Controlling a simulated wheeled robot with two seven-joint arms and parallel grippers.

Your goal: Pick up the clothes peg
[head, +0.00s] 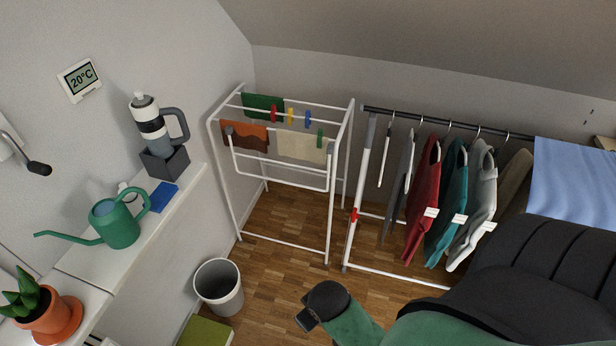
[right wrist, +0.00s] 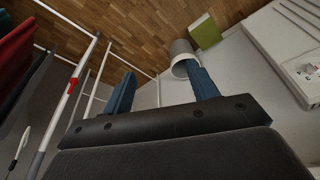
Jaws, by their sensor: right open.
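Several clothes pegs sit on the white drying rack: a red peg (head: 273,114), a yellow peg (head: 290,116), a blue peg (head: 308,119) and a green peg (head: 319,138). A red piece (head: 354,215) sits on the white post of the garment rail; it also shows in the right wrist view (right wrist: 72,85). I cannot tell whether it is a peg. My right gripper (right wrist: 163,90) is open, with its two blue fingers apart and nothing between them. In the head view my green and black right arm is low in the middle, apart from the rack. My left gripper is not in view.
The drying rack (head: 282,184) holds hanging cloths. A garment rail (head: 440,119) with clothes stands right of it. A bin (head: 219,286) and green box (head: 205,331) are on the floor. A watering can (head: 115,222) stands on the left ledge. Floor between bin and rail is clear.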

